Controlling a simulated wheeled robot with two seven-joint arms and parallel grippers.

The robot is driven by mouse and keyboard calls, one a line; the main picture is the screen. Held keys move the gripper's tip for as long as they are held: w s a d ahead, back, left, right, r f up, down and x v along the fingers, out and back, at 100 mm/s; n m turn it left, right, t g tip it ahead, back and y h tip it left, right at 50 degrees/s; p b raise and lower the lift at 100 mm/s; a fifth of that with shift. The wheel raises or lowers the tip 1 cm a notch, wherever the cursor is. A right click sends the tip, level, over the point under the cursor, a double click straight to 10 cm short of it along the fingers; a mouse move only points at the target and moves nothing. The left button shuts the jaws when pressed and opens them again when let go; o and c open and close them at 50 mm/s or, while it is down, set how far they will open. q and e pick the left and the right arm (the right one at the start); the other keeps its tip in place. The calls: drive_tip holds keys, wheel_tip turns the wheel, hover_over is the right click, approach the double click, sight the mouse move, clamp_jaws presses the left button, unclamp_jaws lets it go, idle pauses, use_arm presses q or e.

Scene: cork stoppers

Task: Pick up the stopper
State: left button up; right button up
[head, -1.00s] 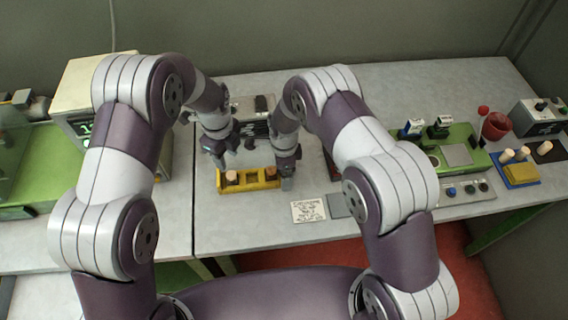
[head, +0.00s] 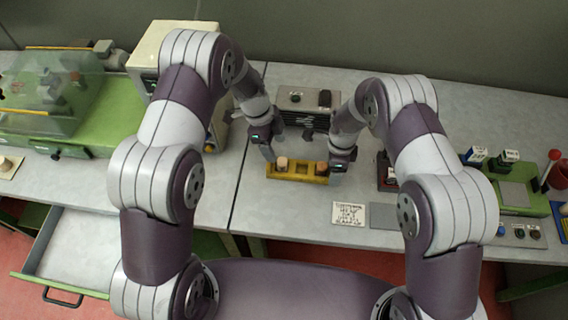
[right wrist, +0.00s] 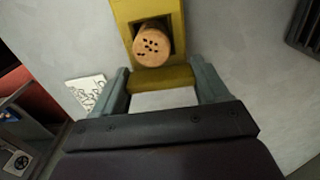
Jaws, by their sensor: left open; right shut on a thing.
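A yellow block (head: 298,178) lies on the grey table with two square sockets. A light tan stopper (head: 282,163) stands up from the left socket. The right socket holds a lower brown stopper (head: 321,169); a round cork with dark holes in its top shows in the block in the right wrist view (right wrist: 152,45). My left gripper (head: 287,147) is open and empty, with its fingers just above and behind the left stopper. My right gripper (head: 339,168) is at the block's right end; in the right wrist view its fingers (right wrist: 163,88) are shut across that yellow end.
A grey device (head: 304,103) stands behind the block. A written card (head: 350,215) and a grey plate (head: 396,216) lie in front to the right. A green machine (head: 518,196) stands at right. An open drawer (head: 85,245) sticks out at lower left.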

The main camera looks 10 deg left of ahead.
sight(281, 160)
use_arm(q)
drive_tip(key=x, duration=0.6)
drive_tip(key=shift+s+d+r, duration=0.1)
drive_tip(key=shift+s+d, duration=0.05)
drive_tip(key=shift+s, duration=0.1)
drive_tip(key=c, duration=1.1)
